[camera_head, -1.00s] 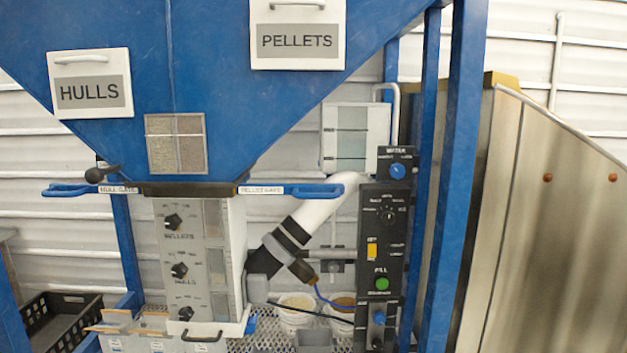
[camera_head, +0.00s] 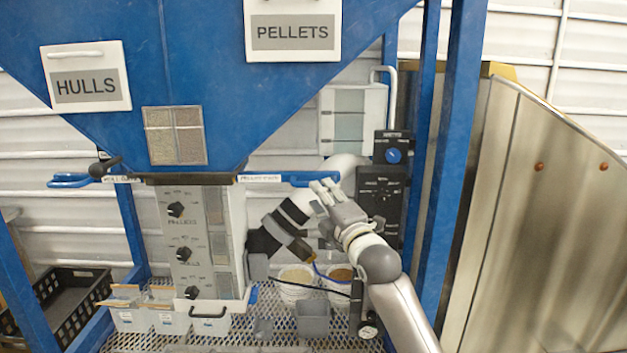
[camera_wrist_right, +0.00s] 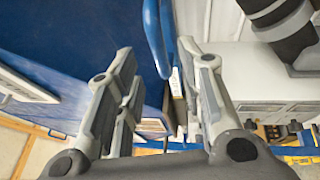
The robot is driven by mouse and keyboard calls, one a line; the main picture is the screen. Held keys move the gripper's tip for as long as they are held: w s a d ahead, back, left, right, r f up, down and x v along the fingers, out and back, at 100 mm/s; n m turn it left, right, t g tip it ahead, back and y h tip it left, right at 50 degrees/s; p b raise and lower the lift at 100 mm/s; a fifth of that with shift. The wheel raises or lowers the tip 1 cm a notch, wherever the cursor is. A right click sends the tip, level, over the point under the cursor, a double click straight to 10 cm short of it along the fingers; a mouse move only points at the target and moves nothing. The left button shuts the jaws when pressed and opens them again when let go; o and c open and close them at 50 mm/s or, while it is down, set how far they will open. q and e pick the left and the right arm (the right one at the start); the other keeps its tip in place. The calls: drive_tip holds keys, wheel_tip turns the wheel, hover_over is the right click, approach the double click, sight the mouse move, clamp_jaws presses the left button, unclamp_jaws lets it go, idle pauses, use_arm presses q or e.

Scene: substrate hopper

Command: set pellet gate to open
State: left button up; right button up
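The pellet gate is a slide with a white label (camera_head: 260,178) and a blue loop handle (camera_head: 308,178). It sticks out to the right under the blue hopper (camera_head: 220,90). My right gripper (camera_head: 325,191) is just below and in front of the outer end of this handle. In the right wrist view, my right gripper (camera_wrist_right: 166,65) is open, its two fingers wide apart. The blue handle (camera_wrist_right: 155,38) lies just beyond and between the fingertips, and I see no clear contact. My left gripper is not in view.
The hull gate's blue handle (camera_head: 70,181) sticks out to the left. A black control panel (camera_head: 371,200) stands behind my right arm, beside a blue post (camera_head: 455,150). White and black pipe sections (camera_head: 285,225) run below the handle. Buckets (camera_head: 297,283) stand on the mesh shelf.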

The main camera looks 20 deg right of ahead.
sight(287, 180)
drive_tip(key=shift+p+x, duration=0.95)
drive_tip(key=shift+x, duration=1.85)
clamp_jaws()
